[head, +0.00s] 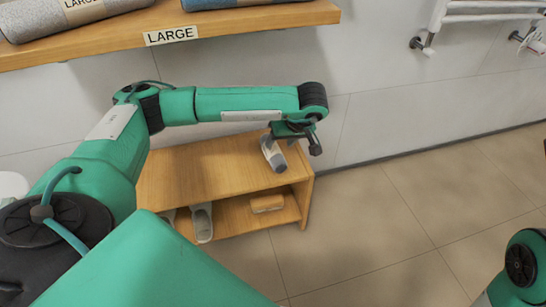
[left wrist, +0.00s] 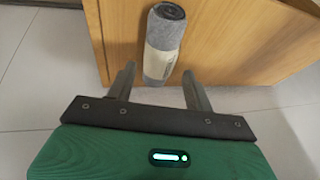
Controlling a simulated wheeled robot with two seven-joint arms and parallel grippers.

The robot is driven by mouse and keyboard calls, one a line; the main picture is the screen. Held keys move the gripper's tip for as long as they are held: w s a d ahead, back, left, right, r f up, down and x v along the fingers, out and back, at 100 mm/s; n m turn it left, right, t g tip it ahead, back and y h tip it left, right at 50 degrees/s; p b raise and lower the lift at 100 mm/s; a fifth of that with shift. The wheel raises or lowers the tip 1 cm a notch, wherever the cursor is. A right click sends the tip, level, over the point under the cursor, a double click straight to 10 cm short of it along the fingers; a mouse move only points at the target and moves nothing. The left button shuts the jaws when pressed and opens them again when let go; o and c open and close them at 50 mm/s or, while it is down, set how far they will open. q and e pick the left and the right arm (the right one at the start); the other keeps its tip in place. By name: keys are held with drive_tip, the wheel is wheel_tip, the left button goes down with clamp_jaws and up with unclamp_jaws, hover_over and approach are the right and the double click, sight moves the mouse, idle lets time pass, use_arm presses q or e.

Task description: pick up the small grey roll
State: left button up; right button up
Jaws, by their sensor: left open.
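The small grey roll (head: 276,158) lies on the top board of the low wooden cart, near its right end. It has a pale wrapper and shows large in the left wrist view (left wrist: 164,38), with its near end between the fingertips. My left gripper (left wrist: 159,72) is open, one finger on each side of that end, with no clear contact. In the head view my left gripper (head: 296,133) is over the roll and hides part of it. My right gripper is out of view.
The wooden cart (head: 215,160) has a lower shelf with grey slippers (head: 202,223) and a tan roll (head: 267,203). A wall shelf marked LARGE (head: 240,22) holds bigger rolls above my left arm. A white rack (head: 490,12) hangs at the upper right. Floor to the right is clear.

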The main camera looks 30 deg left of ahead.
sight(276, 148)
use_arm(q)
drive_tip(key=shift+b+x, duration=2.05)
drive_tip(key=shift+x, duration=0.8)
drive_tip(key=c, duration=0.8)
drive_tip(key=shift+o, duration=0.2)
